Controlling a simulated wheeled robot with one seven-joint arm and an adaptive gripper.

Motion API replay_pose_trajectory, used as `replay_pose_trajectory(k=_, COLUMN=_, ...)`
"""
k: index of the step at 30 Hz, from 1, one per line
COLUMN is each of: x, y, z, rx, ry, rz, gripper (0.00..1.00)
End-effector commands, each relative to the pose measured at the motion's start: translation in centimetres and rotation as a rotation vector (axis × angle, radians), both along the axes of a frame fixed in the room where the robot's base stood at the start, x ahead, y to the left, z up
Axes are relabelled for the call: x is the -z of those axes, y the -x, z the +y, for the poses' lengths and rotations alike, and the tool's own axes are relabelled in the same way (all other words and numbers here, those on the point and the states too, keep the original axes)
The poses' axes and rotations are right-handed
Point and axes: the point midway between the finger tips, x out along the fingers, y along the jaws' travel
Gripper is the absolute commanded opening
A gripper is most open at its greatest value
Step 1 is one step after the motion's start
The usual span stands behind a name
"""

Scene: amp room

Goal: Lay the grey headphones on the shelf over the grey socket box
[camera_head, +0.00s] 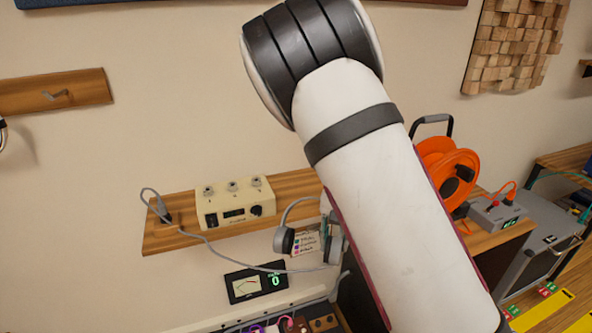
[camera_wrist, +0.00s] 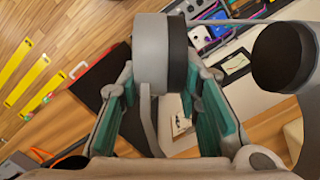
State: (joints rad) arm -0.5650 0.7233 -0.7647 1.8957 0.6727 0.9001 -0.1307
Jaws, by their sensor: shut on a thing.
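The grey headphones (camera_head: 285,240) hang in front of the wall at the right part of the wooden shelf, partly hidden by my arm. In the wrist view a grey ear cup with a black cushion (camera_wrist: 152,55) is near, and the other dark cup (camera_wrist: 283,57) is at right. My gripper (camera_wrist: 160,110) is shut on the headphones, its teal-padded fingers on either side of the grey band; my arm hides most of it in the head view. A grey socket box (camera_head: 497,214) with an orange plug and green display stands on a wooden surface at right. Which shelf is over it is unclear.
The wooden shelf (camera_head: 180,236) bears a beige knob box (camera_head: 235,203). A grey cable (camera_head: 230,257) runs from its left end toward the headphones. A meter (camera_head: 256,283) is below. An orange cable reel (camera_head: 448,170) stands left of the socket box.

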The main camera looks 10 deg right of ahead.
Motion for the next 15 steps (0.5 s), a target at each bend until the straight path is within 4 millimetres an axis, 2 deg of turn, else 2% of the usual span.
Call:
replay_pose_trajectory(k=10, x=-1.1, y=-1.0, z=0.0, rx=0.200, ry=-0.058, rz=0.090, gripper=0.00)
replay_pose_trajectory(k=15, x=-1.9, y=-1.7, z=0.3, rx=0.418, ry=-0.144, rz=0.184, gripper=0.00)
